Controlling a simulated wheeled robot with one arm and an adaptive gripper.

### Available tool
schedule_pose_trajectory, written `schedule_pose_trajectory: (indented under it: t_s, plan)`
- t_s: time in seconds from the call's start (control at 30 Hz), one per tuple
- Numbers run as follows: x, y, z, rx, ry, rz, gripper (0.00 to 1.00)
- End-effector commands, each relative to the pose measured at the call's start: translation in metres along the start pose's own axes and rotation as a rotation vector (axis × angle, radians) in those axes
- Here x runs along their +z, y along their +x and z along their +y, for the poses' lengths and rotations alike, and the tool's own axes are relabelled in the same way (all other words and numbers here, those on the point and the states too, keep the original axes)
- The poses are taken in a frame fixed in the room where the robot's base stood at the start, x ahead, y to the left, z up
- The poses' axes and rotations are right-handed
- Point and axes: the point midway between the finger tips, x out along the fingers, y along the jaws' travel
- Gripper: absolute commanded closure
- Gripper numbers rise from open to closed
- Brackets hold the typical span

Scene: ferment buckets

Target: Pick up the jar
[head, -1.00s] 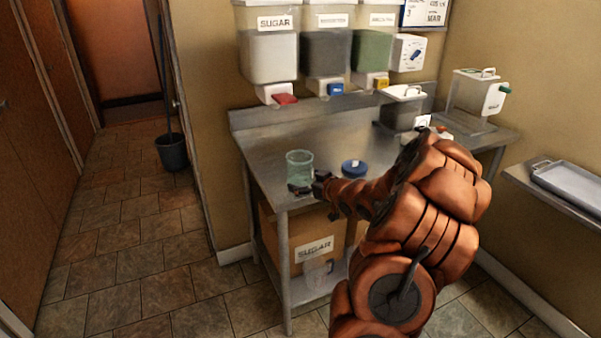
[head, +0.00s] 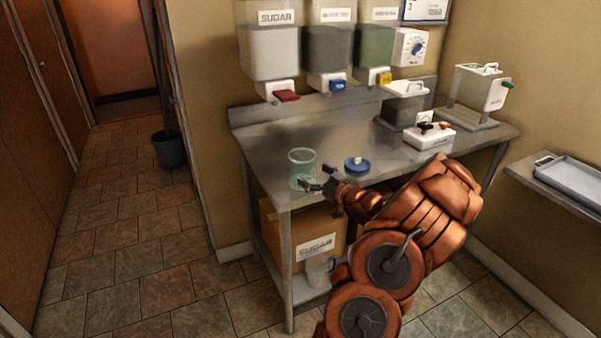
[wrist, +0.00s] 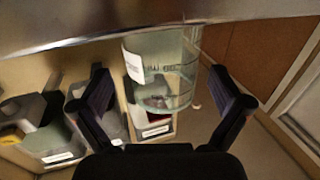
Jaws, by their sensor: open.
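The jar (head: 301,166) is a clear, greenish glass cylinder standing upright near the front left corner of the metal table. In the wrist view the jar (wrist: 163,68) shows graduation marks and a white label, and it lies ahead of the fingers, between their lines. My gripper (head: 308,185) is open at the jar's near right side, low by its base. In the wrist view my gripper (wrist: 170,95) has its two dark fingers spread wide on either side of the jar. I cannot tell whether either finger touches it.
A blue lid (head: 357,165) lies on the table (head: 265,140) right of the jar. A white device (head: 430,136) stands further right. Dispensers (head: 272,52) hang on the back wall. A cardboard box (head: 310,236) sits on the lower shelf. The tabletop behind the jar is clear.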

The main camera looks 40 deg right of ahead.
Motion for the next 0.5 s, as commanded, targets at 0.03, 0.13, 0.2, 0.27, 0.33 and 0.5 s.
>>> schedule_pose_trajectory:
  t_s: [0.03, 0.13, 0.2, 0.27, 0.33, 0.5]
  plan:
    - [-0.001, 0.004, -0.002, -0.002, 0.001, 0.0, 0.0]
    - [0.0, 0.014, -0.003, -0.003, 0.002, -0.001, 0.0]
    - [0.0, 0.021, -0.004, -0.005, 0.002, -0.002, 0.0]
    - [0.0, 0.027, -0.005, -0.005, 0.003, -0.002, 0.0]
    - [0.0, 0.034, -0.005, -0.005, 0.002, -0.001, 0.0]
    - [0.0, 0.046, -0.004, -0.004, -0.001, 0.0, 0.0]
